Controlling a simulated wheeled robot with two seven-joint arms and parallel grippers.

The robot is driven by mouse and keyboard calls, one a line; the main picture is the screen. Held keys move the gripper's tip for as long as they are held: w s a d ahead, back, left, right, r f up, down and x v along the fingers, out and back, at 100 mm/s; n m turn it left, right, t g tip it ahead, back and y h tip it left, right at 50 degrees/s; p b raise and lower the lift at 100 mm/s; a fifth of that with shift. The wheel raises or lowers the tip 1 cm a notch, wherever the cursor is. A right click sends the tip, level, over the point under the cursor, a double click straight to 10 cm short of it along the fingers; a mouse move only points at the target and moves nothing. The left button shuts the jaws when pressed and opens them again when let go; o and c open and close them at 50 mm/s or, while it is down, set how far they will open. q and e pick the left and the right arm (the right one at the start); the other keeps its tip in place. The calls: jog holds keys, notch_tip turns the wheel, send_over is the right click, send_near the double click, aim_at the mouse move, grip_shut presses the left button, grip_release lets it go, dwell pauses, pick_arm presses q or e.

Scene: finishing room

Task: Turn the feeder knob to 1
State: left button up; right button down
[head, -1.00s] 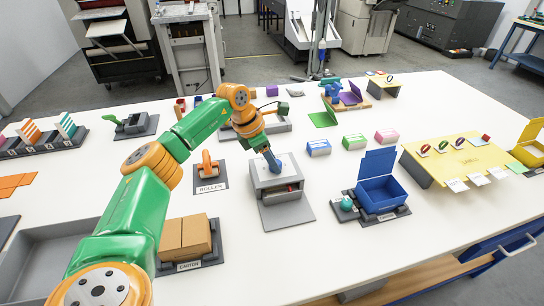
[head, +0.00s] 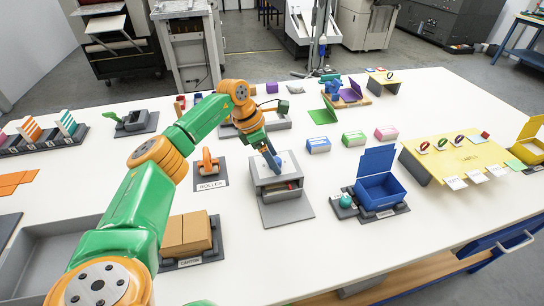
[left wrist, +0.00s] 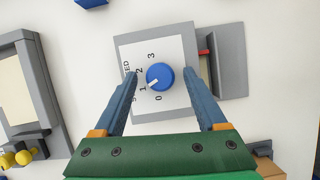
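The feeder (head: 279,189) is a grey box on a grey base in the middle of the table. In the left wrist view, its blue round knob (left wrist: 160,76) sits on a white dial (left wrist: 178,50) marked 0, 1, 2 and 3. The knob's white mark points to the lower left, roughly toward the 1. My left gripper (left wrist: 160,76) is open, with one blue finger on each side of the knob and a visible gap on both sides. In the head view, the left gripper (head: 273,161) is over the feeder's top and partly hides the knob. My right gripper is not in view.
A roller stand (head: 208,168) and a carton stand (head: 186,238) are left of the feeder. A blue open box (head: 380,190) is to the right. Small pink, green and blue boxes lie behind it, and a yellow board (head: 455,160) is farther right. The table front is clear.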

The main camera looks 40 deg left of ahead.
pick_arm(q)
jog(key=b+v, duration=0.1)
jog(key=v, duration=0.6)
dwell(0.3)
